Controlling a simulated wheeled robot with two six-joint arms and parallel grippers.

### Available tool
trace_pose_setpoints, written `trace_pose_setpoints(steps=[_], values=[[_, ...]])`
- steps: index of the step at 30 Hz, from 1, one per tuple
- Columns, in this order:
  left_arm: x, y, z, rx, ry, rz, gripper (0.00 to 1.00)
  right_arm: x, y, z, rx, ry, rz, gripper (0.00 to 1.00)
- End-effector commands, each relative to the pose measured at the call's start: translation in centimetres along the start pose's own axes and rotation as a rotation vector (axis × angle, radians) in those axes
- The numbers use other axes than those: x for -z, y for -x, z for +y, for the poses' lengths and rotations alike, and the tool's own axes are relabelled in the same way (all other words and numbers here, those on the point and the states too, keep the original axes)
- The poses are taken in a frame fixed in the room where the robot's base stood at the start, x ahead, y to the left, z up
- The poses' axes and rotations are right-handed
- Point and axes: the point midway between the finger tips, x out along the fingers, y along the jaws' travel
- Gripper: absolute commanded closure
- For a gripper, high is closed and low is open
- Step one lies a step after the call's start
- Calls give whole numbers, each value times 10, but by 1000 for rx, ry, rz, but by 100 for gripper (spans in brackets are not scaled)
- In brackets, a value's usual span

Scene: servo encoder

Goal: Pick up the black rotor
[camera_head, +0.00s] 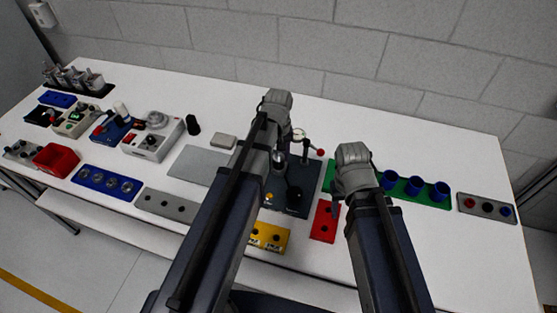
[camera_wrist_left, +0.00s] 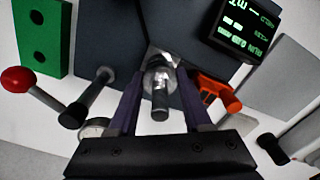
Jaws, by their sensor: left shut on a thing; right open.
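My left gripper (camera_head: 278,158) is over the dark station (camera_head: 296,200) in the middle of the table. In the left wrist view its fingers (camera_wrist_left: 160,92) are closed on a silver cylinder with a dark end (camera_wrist_left: 160,104). I cannot tell whether this is the black rotor or whether it still touches the station. A separate black cylinder (camera_head: 193,125) stands on the table to the left; it also seems to show in the left wrist view (camera_wrist_left: 272,150). My right gripper (camera_head: 336,208) is open above the red block (camera_head: 324,224), mostly hidden by its own wrist.
A lever with a red ball (camera_head: 320,152) stands behind the station. A green rack with blue cups (camera_head: 414,186) is to the right, a grey plate (camera_head: 196,166) to the left, and a yellow block (camera_head: 270,236) in front. An orange-red handle (camera_wrist_left: 220,95) is close to my left fingers.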

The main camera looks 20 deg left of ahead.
Motion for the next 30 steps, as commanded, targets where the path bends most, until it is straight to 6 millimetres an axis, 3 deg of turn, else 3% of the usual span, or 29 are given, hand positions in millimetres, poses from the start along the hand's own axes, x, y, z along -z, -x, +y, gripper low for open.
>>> trace_pose_setpoints(steps=[17, 30], values=[[0, 8, 0, 0, 0, 0, 100, 0, 8, 1, 0, 0, 0, 50], [0, 64, 0, 0, 0, 0, 100, -4, 64, 6, 0, 2, 0, 50]])
